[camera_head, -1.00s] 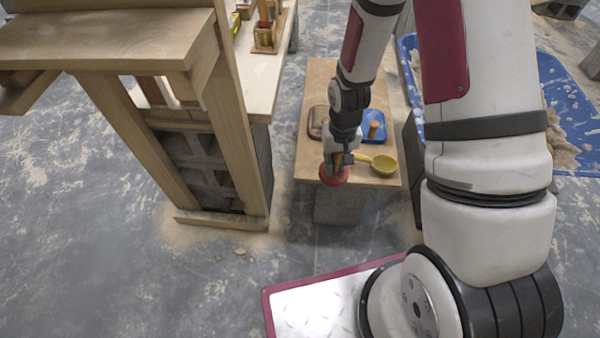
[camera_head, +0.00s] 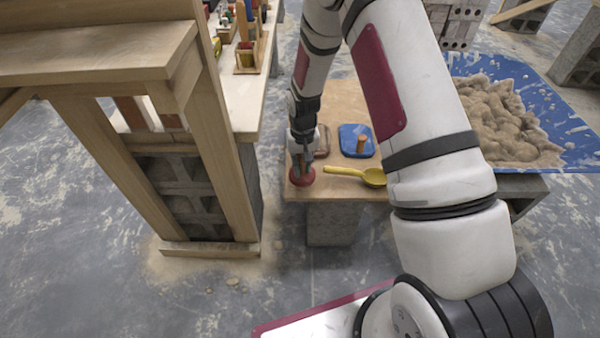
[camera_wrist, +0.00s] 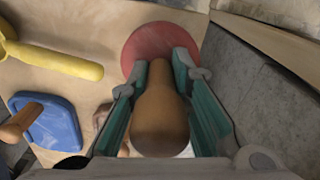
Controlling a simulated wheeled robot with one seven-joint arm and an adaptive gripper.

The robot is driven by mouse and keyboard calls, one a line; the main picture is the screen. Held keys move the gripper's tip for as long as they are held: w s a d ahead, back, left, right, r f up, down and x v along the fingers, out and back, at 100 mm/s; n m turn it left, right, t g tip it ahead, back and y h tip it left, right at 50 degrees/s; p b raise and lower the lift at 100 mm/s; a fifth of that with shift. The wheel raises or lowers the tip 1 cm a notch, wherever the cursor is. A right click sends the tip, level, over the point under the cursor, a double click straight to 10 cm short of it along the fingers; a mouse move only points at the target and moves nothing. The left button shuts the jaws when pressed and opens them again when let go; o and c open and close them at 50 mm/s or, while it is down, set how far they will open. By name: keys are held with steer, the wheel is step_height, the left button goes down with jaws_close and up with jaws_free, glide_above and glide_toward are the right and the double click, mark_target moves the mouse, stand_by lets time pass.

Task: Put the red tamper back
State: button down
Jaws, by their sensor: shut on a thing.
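The red tamper has a round red base (camera_head: 301,176) and a wooden handle. My gripper (camera_head: 303,158) is shut on its handle, base down, over the near left corner of the low plywood table (camera_head: 340,99). In the wrist view the handle (camera_wrist: 160,112) stands between the two green-lined fingers of my gripper (camera_wrist: 160,75), and the red base (camera_wrist: 160,42) shows beyond the fingertips. I cannot tell whether the base touches the board.
A yellow scoop (camera_head: 345,171) lies just right of the tamper. Behind are a blue float (camera_head: 357,141) with a wooden handle and a brown one (camera_head: 322,140). A wooden bench (camera_head: 237,105) with small coloured items stands left.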

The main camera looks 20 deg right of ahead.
steer(key=shift+w+a+f, duration=0.1)
steer(key=shift+w, duration=0.65)
steer(key=shift+f+b, duration=0.85)
steer(key=shift+f, duration=0.85)
steer(key=shift+f, duration=0.1)
steer(key=c, duration=1.5)
jaws_free()
steer(key=shift+o, duration=0.2)
step_height(320, 180, up, 12)
steer(key=p, duration=0.4)
steer(key=shift+s+r, duration=0.1)
steer(key=shift+r, duration=0.1)
